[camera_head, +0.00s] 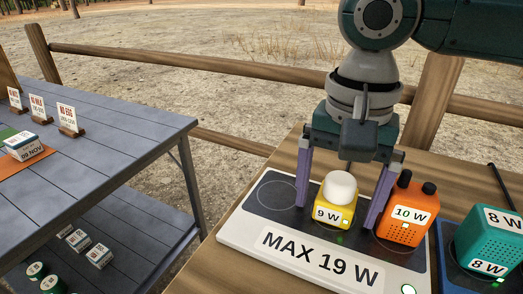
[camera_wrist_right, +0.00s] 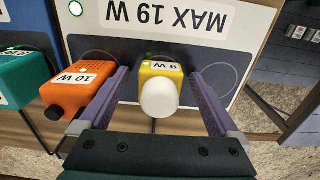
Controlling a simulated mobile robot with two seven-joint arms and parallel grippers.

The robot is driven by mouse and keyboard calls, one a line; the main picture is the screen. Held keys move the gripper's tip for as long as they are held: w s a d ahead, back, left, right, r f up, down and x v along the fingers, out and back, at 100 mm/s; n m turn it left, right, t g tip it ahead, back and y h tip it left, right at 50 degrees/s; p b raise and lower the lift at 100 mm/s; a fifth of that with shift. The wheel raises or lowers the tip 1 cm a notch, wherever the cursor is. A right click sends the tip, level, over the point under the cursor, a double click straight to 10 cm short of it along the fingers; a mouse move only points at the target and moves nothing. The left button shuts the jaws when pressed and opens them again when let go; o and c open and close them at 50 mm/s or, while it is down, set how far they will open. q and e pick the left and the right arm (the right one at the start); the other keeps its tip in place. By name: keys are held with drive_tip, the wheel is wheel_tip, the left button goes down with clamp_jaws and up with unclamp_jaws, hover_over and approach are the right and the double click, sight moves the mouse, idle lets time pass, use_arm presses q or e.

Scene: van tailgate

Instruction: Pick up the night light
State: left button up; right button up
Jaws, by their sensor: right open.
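The night light is a yellow block with a white rounded top (camera_head: 341,187), labelled 9 W, standing upright on the middle circle of the white-framed board (camera_head: 262,250) marked MAX 19 W. It also shows in the right wrist view (camera_wrist_right: 159,92). My right gripper (camera_head: 340,212) points down with its purple fingers apart, one on each side of the night light. In the right wrist view the open fingers (camera_wrist_right: 160,88) flank it, with visible gaps. The night light's underside is hidden. My left gripper is not in view.
An orange 10 W device (camera_head: 405,212) stands close beside the gripper's right finger on the same board. A teal 8 W device (camera_head: 487,240) sits on a blue board further right. The board's left circle (camera_head: 277,193) is empty. A grey table (camera_head: 110,140) stands left; a wooden rail runs behind.

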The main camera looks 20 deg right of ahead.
drive_tip(key=c, duration=1.5)
drive_tip(key=shift+r, duration=0.2)
drive_tip(key=shift+c, duration=0.2)
